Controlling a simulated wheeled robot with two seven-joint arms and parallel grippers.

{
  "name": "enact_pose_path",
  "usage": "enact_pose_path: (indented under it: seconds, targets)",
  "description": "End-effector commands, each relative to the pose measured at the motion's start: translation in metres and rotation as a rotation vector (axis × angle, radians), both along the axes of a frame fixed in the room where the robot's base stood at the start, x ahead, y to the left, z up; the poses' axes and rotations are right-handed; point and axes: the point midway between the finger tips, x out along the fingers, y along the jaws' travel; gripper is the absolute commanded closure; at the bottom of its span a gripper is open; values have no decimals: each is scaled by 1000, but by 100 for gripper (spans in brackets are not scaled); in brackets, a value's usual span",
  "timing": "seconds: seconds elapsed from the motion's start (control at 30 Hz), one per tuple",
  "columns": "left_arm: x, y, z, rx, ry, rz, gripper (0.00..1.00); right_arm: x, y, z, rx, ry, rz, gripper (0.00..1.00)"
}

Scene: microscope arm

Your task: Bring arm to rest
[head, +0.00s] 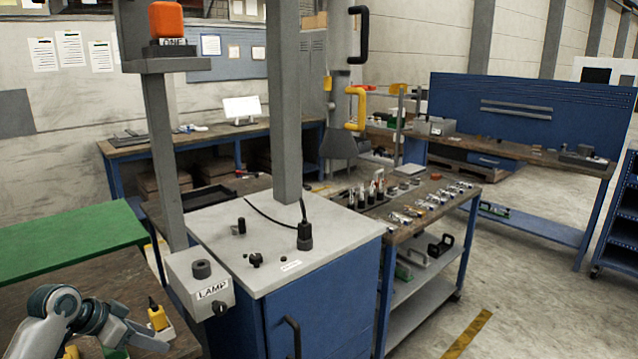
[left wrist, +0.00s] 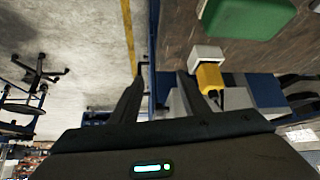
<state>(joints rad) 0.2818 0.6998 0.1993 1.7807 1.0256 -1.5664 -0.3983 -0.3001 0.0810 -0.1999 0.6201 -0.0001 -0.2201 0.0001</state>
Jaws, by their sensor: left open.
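I cannot tell for sure which part is the microscope arm. A thick grey post (head: 285,100) stands above the blue cabinet with a pale top (head: 215,222). Behind it are a yellow handle (head: 355,108) and a black handle (head: 358,34) beside a grey upright. My left arm shows at the lower left of the head view; its fingers are not clear there. In the left wrist view my left gripper (left wrist: 158,78) is open, with nothing seen between its fingers. A yellow piece on a white block (left wrist: 208,75) appears beside the right finger. My right gripper is not in view.
A grey box labelled LAMP (head: 200,285) is on the cabinet's left side. An orange lamp (head: 166,20) tops a thin post. A green surface (head: 70,240) lies left, and a tool cart (head: 425,235) stands right.

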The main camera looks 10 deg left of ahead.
Motion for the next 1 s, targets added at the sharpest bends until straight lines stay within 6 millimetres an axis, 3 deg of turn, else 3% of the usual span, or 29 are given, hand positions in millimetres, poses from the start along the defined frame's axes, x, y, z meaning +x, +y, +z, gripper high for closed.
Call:
enact_pose_path:
  seconds: [0.03,0.2,0.4,0.5,0.7,1.0]
  targets:
    - [-14,-18,-29,15,36,-3,58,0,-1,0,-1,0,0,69]
    - [-64,-69,-106,75,128,13,58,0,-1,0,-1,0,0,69]
    - [-145,-134,-175,129,211,52,58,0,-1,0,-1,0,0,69]
    - [-189,-165,-196,145,239,82,58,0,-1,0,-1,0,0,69]
    - [-259,-208,-209,163,269,157,58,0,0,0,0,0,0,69]
    - [-315,-237,-205,165,289,241,58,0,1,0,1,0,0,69]
